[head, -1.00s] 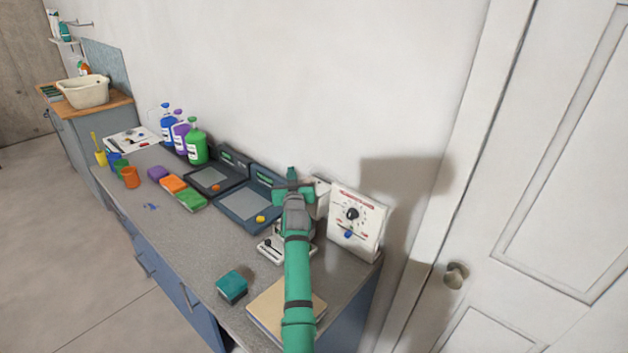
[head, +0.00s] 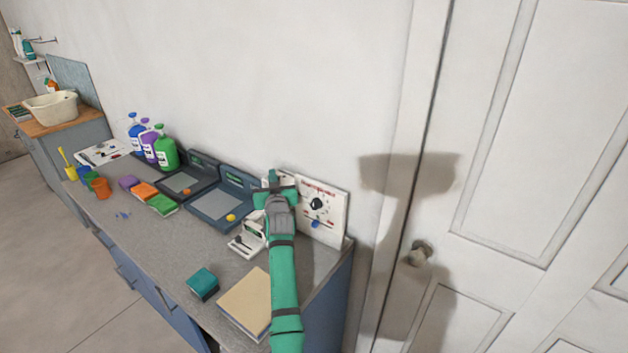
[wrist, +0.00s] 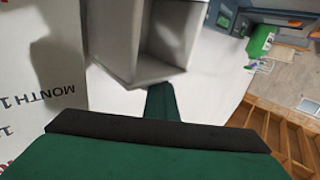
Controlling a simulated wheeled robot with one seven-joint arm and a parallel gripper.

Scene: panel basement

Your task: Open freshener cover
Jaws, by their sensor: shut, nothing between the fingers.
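A pale grey-white box-like housing (wrist: 150,45), which looks like the freshener, fills the top middle of the wrist view. Its visible side is hollow, with an empty recess between thin walls. In the head view my gripper (head: 272,178) hides most of it, beside the left edge of the white dial panel (head: 322,208). My gripper's green finger tip (wrist: 161,101) shows in the wrist view close against the housing's lower edge; I cannot tell whether it touches. The gripper is shut and empty. I cannot tell which part is the cover or how far it stands open.
A small white device (head: 246,240) stands on the grey counter below my arm. A tan board (head: 247,300) and a teal block (head: 202,283) lie at the near end. Dark trays (head: 221,205), sponges (head: 146,192) and bottles (head: 165,150) line the counter leftward. A door (head: 500,150) is at right.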

